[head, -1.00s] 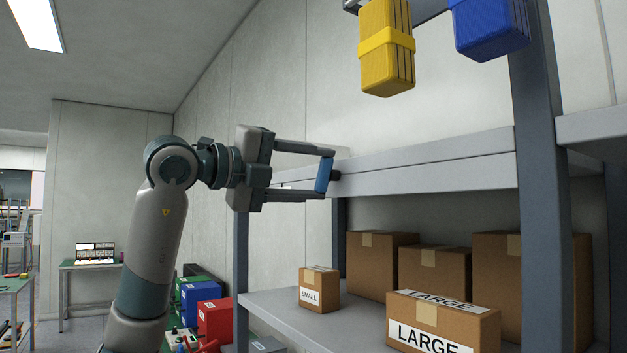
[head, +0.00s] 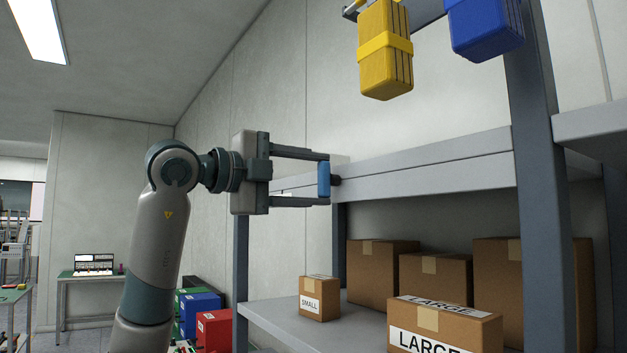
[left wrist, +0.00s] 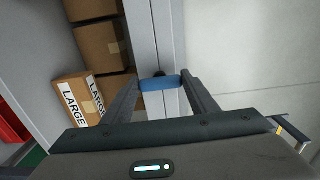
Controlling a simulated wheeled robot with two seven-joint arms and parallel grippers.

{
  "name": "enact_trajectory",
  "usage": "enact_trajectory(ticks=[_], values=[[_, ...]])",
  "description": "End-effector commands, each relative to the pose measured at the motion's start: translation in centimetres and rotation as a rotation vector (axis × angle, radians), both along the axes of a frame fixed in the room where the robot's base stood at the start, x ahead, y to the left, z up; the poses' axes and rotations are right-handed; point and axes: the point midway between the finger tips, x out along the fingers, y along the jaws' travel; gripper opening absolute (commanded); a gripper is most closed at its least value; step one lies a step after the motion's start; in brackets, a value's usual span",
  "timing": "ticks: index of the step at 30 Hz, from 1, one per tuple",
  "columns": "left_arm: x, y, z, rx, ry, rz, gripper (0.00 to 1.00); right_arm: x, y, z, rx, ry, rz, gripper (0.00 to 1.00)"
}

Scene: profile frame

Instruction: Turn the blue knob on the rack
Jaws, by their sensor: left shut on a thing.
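The blue knob (head: 324,180) sits on a dark stub at the front edge of the rack's upper shelf (head: 430,165). In the head view it stands nearly upright. My left gripper (head: 322,180) is shut on it, with one finger above and one below. The left wrist view also shows the blue knob (left wrist: 160,83) between the two fingertips, in front of the pale shelf edge. My right gripper is not in view.
Cardboard boxes stand on the lower shelf, among them a small box (head: 319,298) and a large box (head: 445,325). A yellow block (head: 385,50) and a blue block (head: 485,28) hang above the shelf. A rack post (head: 540,190) stands at the right.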

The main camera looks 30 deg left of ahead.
Motion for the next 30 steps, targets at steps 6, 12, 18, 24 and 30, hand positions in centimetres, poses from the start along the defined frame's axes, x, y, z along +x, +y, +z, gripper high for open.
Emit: enact_trajectory(ticks=[6, 12, 18, 24, 30], values=[[0.0, 0.1, 0.0, -0.002, 0.001, 0.001, 0.72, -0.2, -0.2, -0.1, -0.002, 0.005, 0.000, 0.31], [0.0, 0.0, 0.0, -0.001, 0.000, 0.001, 0.72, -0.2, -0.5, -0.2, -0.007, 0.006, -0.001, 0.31], [-0.3, 0.1, 0.0, 0.000, -0.001, 0.000, 0.72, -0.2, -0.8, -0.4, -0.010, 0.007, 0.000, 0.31], [-1.8, 0.8, -0.1, 0.001, -0.004, 0.002, 0.72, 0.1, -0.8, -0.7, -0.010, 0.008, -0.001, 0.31], [-4.8, 2.1, -0.2, 0.000, -0.003, 0.003, 0.72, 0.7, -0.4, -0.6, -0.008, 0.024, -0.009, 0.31]])
